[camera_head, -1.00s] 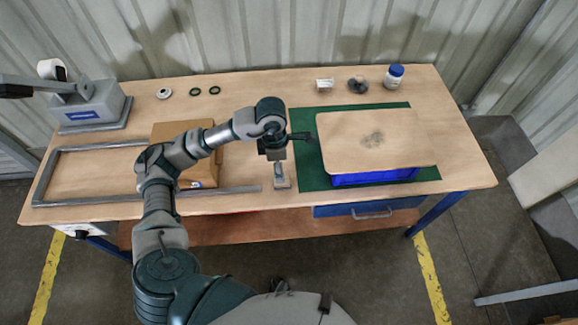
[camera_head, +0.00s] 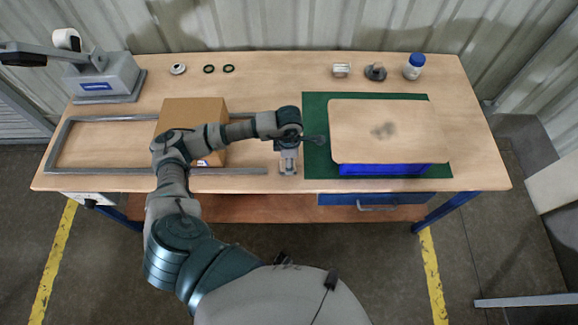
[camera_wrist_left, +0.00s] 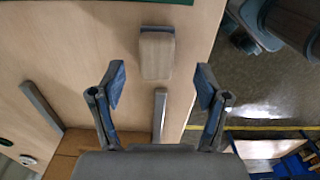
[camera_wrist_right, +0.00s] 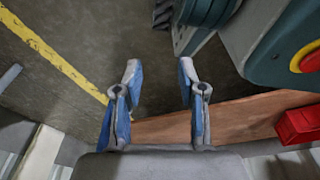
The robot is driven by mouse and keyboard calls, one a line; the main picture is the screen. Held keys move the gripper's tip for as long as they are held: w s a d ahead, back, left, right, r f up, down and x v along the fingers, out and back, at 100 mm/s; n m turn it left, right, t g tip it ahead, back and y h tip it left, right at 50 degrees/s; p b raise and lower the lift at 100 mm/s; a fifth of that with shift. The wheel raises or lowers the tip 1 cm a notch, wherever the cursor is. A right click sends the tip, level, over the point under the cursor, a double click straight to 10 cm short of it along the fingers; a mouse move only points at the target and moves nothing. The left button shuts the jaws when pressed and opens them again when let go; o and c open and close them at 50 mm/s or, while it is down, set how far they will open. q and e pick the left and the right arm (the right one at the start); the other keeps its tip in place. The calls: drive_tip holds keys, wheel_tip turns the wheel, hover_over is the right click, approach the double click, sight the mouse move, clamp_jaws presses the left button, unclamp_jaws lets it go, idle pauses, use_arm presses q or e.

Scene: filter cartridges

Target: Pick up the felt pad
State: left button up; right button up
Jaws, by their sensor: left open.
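A small pale wood-coloured block (camera_wrist_left: 156,55) with a blue-grey strip along one end lies on the table between the frame and the green mat. It looks like the felt pad, but I cannot tell its material. In the head view my left gripper (camera_head: 288,150) is over this block and partly hides it. In the left wrist view the left gripper (camera_wrist_left: 160,80) is open and empty, with the block ahead between its fingertips. I cannot tell the remaining height. My right gripper (camera_wrist_right: 158,75) is open and empty, with floor behind it, and is outside the head view.
A cardboard box (camera_head: 190,108) stands inside a grey rail frame (camera_head: 100,119) at left. A blue crate (camera_head: 385,169) under a smudged board (camera_head: 420,115) stands on the green mat (camera_head: 316,110) at right. A press (camera_head: 105,75), rings and a bottle (camera_head: 414,67) line the back.

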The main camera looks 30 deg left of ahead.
use_arm(q)
wheel_tip(320, 180, down, 4)
drive_tip(key=shift+w+r, duration=0.1)
drive_tip(key=shift+a+f, duration=0.6)
drive_tip(key=shift+f, duration=0.1)
drive_tip(key=shift+a, duration=0.1)
drive_tip(key=shift+c, duration=0.8)
drive_tip(key=c, duration=0.4)
drive_tip(key=shift+d, duration=0.3)
drive_tip(key=c, duration=0.4)
drive_tip(key=shift+d+r, duration=0.1)
drive_tip(key=shift+d, duration=0.15)
drive_tip(key=shift+c, duration=1.3)
drive_tip(key=shift+d, duration=0.2)
drive_tip(key=shift+r, duration=0.1)
drive_tip(key=shift+a+r, duration=0.45)
drive_tip(key=shift+r, duration=1.2)
drive_tip(key=s+d+r, duration=0.1)
drive_tip(key=s+d, duration=0.7)
drive_tip(key=s, duration=0.5)
drive_tip(key=shift+s+d+r+b, duration=0.2)
drive_tip(key=shift+d+r+b, duration=0.05)
drive_tip(key=shift+d+b, duration=0.2)
use_arm(e)
drive_tip(key=shift+w+d+r, duration=0.2)
drive_tip(key=shift+d+r, duration=0.05)
drive_tip(key=shift+r, duration=0.2)
